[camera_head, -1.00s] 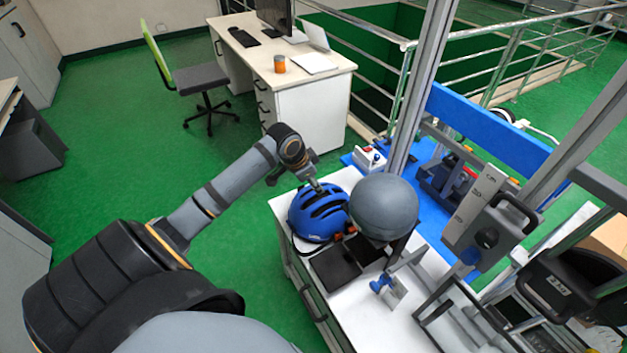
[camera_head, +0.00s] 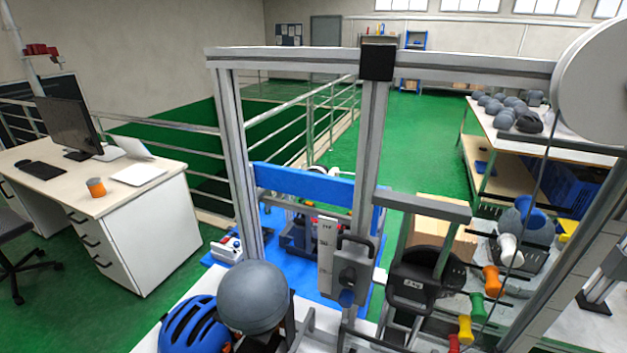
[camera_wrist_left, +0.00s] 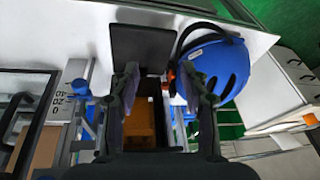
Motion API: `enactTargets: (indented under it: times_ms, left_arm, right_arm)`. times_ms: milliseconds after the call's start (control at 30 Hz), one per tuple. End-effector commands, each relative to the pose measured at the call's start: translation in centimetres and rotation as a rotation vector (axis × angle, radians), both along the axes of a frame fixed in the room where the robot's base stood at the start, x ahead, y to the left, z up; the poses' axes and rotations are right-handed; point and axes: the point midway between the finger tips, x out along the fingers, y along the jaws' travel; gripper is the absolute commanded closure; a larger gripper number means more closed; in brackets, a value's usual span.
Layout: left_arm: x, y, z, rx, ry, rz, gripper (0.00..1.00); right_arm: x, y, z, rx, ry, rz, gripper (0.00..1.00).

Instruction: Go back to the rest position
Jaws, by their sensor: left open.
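My left gripper (camera_wrist_left: 166,85) shows in the left wrist view with its two fingers spread apart and nothing held between them. The blue helmet (camera_wrist_left: 232,58) lies on the white worktop just right of the fingers in that view. In the head view the blue helmet (camera_head: 190,328) is at the bottom, beside a grey round headform (camera_head: 254,296). Neither arm shows in the head view now, and my right gripper is not seen.
The drop tower's metal frame (camera_head: 372,150) stands close in front, with a blue beam (camera_head: 305,185) behind it. A black pad (camera_wrist_left: 143,47) lies near the left fingers. A desk (camera_head: 150,215) stands at left, and a table with grey headforms (camera_head: 512,108) at right.

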Motion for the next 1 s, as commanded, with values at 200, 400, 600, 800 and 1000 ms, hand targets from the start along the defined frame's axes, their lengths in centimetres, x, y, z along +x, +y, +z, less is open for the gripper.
enactTargets:
  times_ms: [200,400,600,800,1000]
  left_arm:
    - [-2.3,0.3,-2.0,0.013,0.027,0.108,0.55]
    - [-1.6,0.9,-8.0,0.014,0.050,0.114,0.55]
    - [-1.9,1.6,-15.1,0.014,0.079,0.121,0.55]
    - [-5.3,2.7,-26.1,0.013,0.128,0.134,0.55]
    - [-13.9,3.6,-36.8,0.011,0.187,0.149,0.55]
  right_arm:
    - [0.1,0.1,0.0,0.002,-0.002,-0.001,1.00]
    - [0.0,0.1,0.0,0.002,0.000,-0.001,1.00]
    - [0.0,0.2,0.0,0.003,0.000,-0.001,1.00]
    - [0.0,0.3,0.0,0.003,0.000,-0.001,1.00]
    - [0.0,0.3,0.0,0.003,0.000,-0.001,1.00]
